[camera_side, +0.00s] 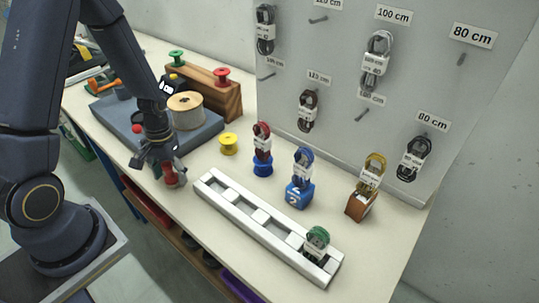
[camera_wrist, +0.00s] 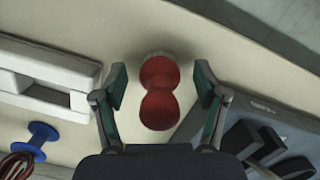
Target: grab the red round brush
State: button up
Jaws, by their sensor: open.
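The red round brush (camera_wrist: 160,92) stands on the table in the wrist view, with a red waisted handle and pale bristles at its far end. In the side view the brush (camera_side: 172,177) shows partly below my gripper (camera_side: 163,165). In the wrist view my gripper (camera_wrist: 160,90) is open, with one finger on each side of the brush. I see a gap between the brush and each finger. In the side view the fingers hide the brush's upper part.
A white slotted rail (camera_side: 262,228) lies right of the brush, holding a green cable bundle (camera_side: 317,240). A grey-blue board (camera_side: 205,135) with a wooden spool (camera_side: 186,108) lies behind. A yellow spool (camera_side: 228,143) stands nearby. The table's front edge is close.

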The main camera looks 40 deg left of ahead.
jog(key=c, duration=1.2)
